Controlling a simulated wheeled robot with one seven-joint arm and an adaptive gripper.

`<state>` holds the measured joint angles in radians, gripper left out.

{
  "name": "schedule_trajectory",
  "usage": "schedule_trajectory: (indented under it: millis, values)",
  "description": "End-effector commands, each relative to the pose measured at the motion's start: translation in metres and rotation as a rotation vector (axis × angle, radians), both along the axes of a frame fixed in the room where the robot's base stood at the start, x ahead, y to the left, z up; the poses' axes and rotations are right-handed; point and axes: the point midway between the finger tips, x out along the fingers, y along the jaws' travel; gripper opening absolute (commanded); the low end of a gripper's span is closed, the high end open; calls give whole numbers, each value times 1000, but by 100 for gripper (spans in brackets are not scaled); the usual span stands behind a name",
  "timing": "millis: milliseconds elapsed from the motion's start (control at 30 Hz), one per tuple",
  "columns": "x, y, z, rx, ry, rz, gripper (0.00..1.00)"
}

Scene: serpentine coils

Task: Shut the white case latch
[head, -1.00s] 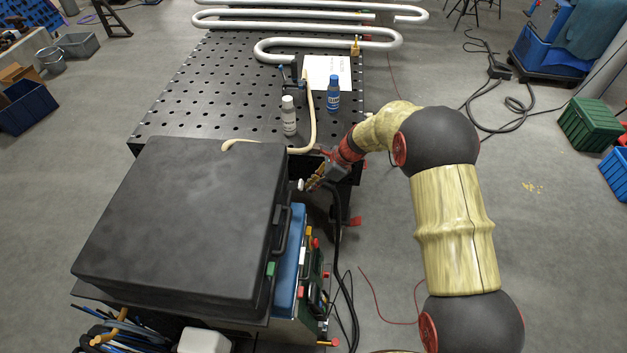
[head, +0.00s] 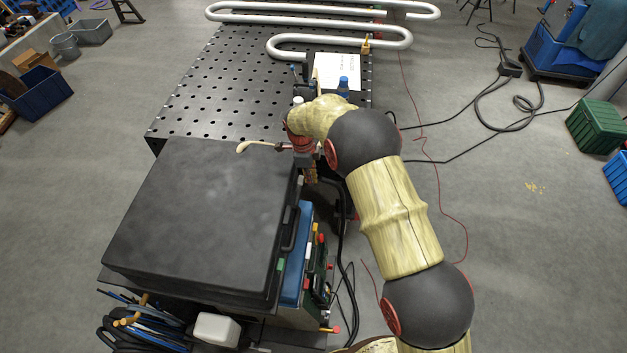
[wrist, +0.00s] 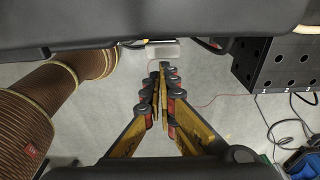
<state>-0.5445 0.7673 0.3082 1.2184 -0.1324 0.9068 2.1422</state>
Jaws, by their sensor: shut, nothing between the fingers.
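The closed-looking dark case (head: 200,215) stands in front of the perforated table; its dark edge (wrist: 190,22) fills the top of the wrist view. A pale, whitish latch (wrist: 158,50) sticks out from under that edge in the wrist view. A green latch (head: 280,264) shows on the case's right side. My gripper (wrist: 165,68) is shut and empty, its fingertips at the pale latch; I cannot tell whether they touch. In the head view, my gripper (head: 311,172) is beside the case's far right corner, and my arm largely hides that spot.
The perforated table (head: 215,100) lies beyond the case, with white coiled pipe (head: 340,40) and a blue-capped bottle (head: 343,84) partly behind my arm. A blue case (head: 297,250) stands along the case's right side. Dark cables hang close by.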

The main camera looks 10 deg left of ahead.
Motion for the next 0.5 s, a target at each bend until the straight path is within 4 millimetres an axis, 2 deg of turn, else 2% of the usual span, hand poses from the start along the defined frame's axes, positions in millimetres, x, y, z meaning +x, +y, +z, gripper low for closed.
schedule_trajectory:
  millis: [500]
  values:
    - [0, -1, 13, 3, 1, 0, 0]
